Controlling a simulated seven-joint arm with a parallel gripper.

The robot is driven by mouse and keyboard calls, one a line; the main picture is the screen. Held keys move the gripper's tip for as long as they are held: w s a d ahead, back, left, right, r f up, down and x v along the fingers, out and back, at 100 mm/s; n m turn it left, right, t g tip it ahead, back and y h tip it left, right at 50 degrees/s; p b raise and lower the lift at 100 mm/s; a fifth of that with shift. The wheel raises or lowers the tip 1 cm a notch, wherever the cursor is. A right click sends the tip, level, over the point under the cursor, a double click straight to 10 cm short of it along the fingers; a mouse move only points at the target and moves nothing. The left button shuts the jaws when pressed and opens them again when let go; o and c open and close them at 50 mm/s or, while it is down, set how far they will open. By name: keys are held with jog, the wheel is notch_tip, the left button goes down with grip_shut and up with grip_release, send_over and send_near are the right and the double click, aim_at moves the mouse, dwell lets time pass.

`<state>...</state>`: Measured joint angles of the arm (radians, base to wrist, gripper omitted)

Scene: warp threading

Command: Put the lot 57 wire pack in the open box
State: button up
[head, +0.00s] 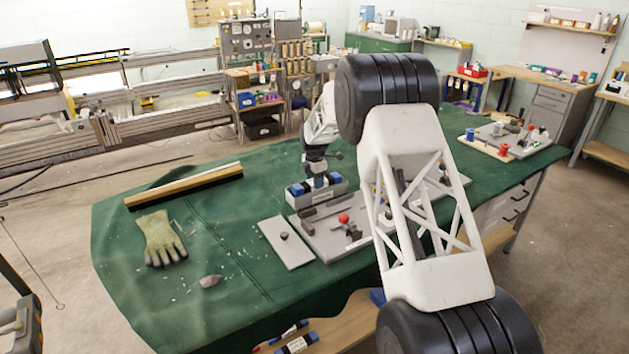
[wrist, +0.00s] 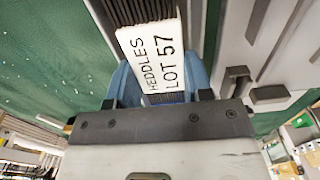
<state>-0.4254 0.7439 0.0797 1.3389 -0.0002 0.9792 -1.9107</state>
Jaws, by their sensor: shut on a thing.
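The lot 57 wire pack (wrist: 153,52) is a bundle of dark thin wires with a white label reading "HEDDLES LOT 57". In the wrist view it sits between the blue fingers of my gripper (wrist: 158,80), which is shut on it. The pack is too small to make out there. I cannot tell whether the holder is the open box or whether the pack touches it. A flat grey plate with a dark knob (head: 285,243) lies in front.
A grey fixture board (head: 322,241) with a red knob (head: 344,218) lies beside the holder, partly hidden by my arm. The cloth's left side has free room.

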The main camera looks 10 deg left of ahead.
dwell(0.8)
jog(key=o, duration=1.6)
jog(key=shift+r, duration=0.1)
jog(key=shift+r, duration=3.4)
jog(key=shift+r, duration=0.1)
